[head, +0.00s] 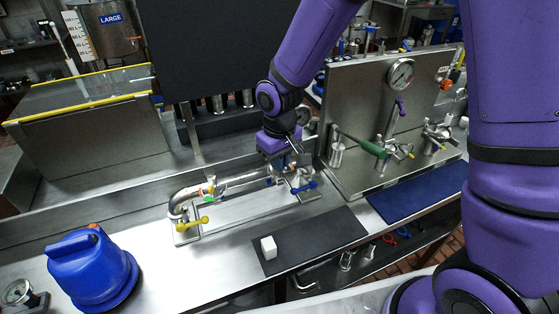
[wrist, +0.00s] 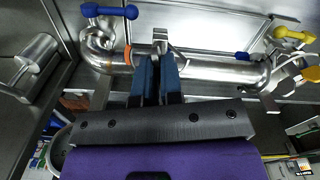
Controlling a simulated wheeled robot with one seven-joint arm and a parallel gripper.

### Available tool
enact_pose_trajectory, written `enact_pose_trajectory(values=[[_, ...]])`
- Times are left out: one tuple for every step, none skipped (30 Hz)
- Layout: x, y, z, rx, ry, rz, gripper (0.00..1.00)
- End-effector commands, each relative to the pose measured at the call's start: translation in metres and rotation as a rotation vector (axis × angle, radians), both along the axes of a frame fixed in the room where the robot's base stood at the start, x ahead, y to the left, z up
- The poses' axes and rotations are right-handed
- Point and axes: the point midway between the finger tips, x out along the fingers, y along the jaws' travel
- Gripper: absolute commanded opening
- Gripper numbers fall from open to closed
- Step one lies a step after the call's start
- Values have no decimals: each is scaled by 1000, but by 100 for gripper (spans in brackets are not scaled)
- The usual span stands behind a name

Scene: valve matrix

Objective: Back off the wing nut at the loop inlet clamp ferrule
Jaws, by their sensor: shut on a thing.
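My gripper (wrist: 159,68) is shut at the steel clamp with its wing nut (wrist: 160,40) on the horizontal pipe in the wrist view. Its two dark blue fingers close on the wing nut; the exact grip is partly hidden by the fingers. The loop pipe (wrist: 205,67) runs across behind the fingers, with an orange ring (wrist: 128,55) just left of them. In the head view my arm reaches down over the right end of the pipe loop (head: 235,181), and its purple wrist hides the clamp there.
A blue-handled valve (head: 304,187) stands close to the gripper and a yellow-handled valve (head: 192,223) at the loop's left end. A steel panel with a gauge (head: 400,73) rises at right. A black mat (head: 310,238) bears a white cube (head: 268,247). A blue container (head: 92,268) stands front left.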

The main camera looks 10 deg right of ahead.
Motion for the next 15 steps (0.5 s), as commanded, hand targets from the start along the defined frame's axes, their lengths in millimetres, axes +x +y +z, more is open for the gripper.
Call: enact_pose_trajectory(values=[[0, 0, 0, 0, 0, 44, 0], [0, 0, 0, 0, 0, 72, 0], [0, -1, 0, 0, 0, 110, 0], [0, 0, 0, 0, 0, 138, 0], [0, 0, 0, 0, 0, 167, 0], [0, 0, 0, 0, 0, 204, 0], [0, 0, 0, 0, 0, 233, 0], [0, 0, 0, 0, 0, 262, 0], [0, 0, 0, 0, 0, 301, 0], [0, 0, 0, 0, 0, 328, 0], [0, 0, 0, 0, 0, 356, 0], [0, 0, 0, 0, 0, 394, 0], [0, 0, 0, 0, 0, 423, 0], [0, 0, 0, 0, 0, 453, 0], [0, -1, 0, 0, 1, 490, 0]])
